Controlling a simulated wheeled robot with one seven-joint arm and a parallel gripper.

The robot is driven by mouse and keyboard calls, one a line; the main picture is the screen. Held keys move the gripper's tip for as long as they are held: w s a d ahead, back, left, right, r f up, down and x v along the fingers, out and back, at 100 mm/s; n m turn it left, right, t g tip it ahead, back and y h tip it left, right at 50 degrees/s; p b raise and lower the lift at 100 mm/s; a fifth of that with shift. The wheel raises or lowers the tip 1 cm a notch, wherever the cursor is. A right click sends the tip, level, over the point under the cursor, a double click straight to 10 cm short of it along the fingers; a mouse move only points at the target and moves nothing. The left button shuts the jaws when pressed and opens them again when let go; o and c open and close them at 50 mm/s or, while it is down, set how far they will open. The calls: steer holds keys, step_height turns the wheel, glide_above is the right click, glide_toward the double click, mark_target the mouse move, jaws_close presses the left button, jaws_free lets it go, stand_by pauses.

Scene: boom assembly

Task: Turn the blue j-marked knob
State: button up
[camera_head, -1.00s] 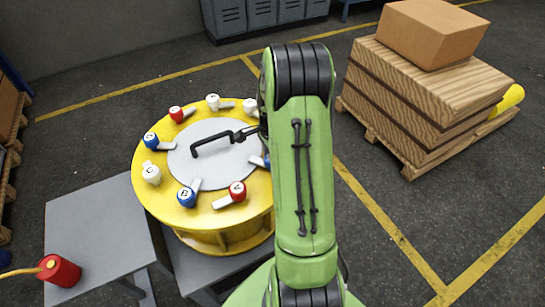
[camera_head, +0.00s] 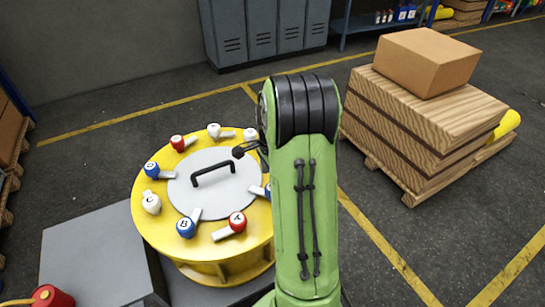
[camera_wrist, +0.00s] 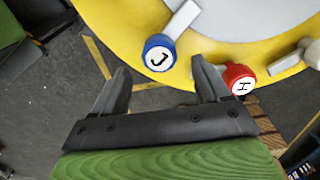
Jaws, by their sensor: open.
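The blue knob marked J (camera_wrist: 160,55) shows in the wrist view at the rim of the yellow drum top, its white lever pointing toward the grey centre disc. My gripper (camera_wrist: 161,66) is open and empty, with one finger to each side of the J knob's near side. The right finger is between the J knob and the red knob marked H (camera_wrist: 238,79). I cannot tell whether a finger touches either knob. In the head view my green arm partly hides a blue knob on the drum's right side; its mark cannot be read.
The yellow drum (camera_head: 205,250) carries several other lettered knobs, including a blue B (camera_head: 186,228) and a white C (camera_head: 151,203). A black handle (camera_head: 213,171) stands on its centre disc. A crate stack with a cardboard box (camera_head: 415,65) is at right. Floor between is clear.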

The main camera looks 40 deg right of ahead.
step_height(320, 180, up, 10)
steer(key=p, duration=0.1)
steer(key=shift+r, duration=0.25)
steer(key=s+a+r+n+t, duration=0.1)
steer(key=s+a+r+n, duration=0.15)
steer(key=a+n, duration=0.2)
steer(key=s+a+r+n+t+h, duration=0.1)
steer(key=s+a+r+n, duration=0.15)
steer(key=a, duration=0.35)
steer(key=s+a+r+n+t, duration=0.1)
steer(key=a+r+n, duration=0.2)
steer(key=a+n, duration=0.25)
steer(key=s+a+f+n+t+y, duration=0.1)
steer(key=s+a+n+t, duration=0.1)
steer(key=s+a+n, duration=0.5)
steer(key=shift+s+a+n+t, duration=0.25)
steer(key=shift+s+n+t, duration=0.05)
steer(key=shift+s+n, duration=0.75)
steer(key=shift+s, duration=0.1)
